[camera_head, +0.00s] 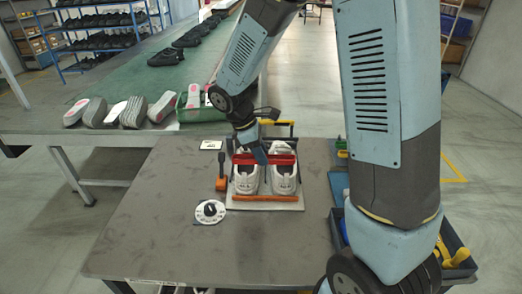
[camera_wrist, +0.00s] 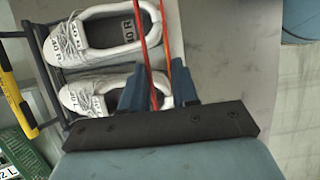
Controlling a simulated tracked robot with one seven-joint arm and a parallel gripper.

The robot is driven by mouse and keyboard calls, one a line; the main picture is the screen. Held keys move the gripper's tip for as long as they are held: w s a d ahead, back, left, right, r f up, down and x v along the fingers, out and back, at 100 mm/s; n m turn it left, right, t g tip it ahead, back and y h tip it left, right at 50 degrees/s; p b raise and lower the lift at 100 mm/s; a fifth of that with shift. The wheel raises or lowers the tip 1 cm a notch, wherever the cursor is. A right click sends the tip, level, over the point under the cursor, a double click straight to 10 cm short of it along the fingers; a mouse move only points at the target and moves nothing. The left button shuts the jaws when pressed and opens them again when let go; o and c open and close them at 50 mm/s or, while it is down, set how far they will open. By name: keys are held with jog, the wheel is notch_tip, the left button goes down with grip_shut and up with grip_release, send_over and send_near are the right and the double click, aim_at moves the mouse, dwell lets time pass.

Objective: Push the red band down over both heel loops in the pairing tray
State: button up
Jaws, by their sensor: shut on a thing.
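Two white shoes stand side by side in the pairing tray (camera_head: 236,207). The left shoe (camera_head: 245,183) and right shoe (camera_head: 283,185) also show in the wrist view, one (camera_wrist: 95,30) clear and the other (camera_wrist: 85,95) partly covered. My gripper (camera_head: 259,158) is over the shoes; in the wrist view its blue fingers (camera_wrist: 157,92) are shut on the red band (camera_head: 282,159). The band's two strands (camera_wrist: 167,45) run from the fingers across the heel end of the clear shoe. The heel loops cannot be made out. Whether the band touches the shoes is unclear.
An orange-handled tool (camera_head: 221,172) and a round white disc with a black knob (camera_head: 210,211) lie left of the tray. A blue bin (camera_head: 452,240) is at right. The front left table is clear.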

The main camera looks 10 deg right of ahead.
jog(key=shift+d+f, duration=0.15)
jog(key=shift+f, duration=2.15)
jog(key=shift+f, duration=0.2)
jog(key=o, duration=1.1)
jog(key=shift+r, duration=0.1)
jog(key=shift+r, duration=4.45)
jog(key=shift+s, duration=0.1)
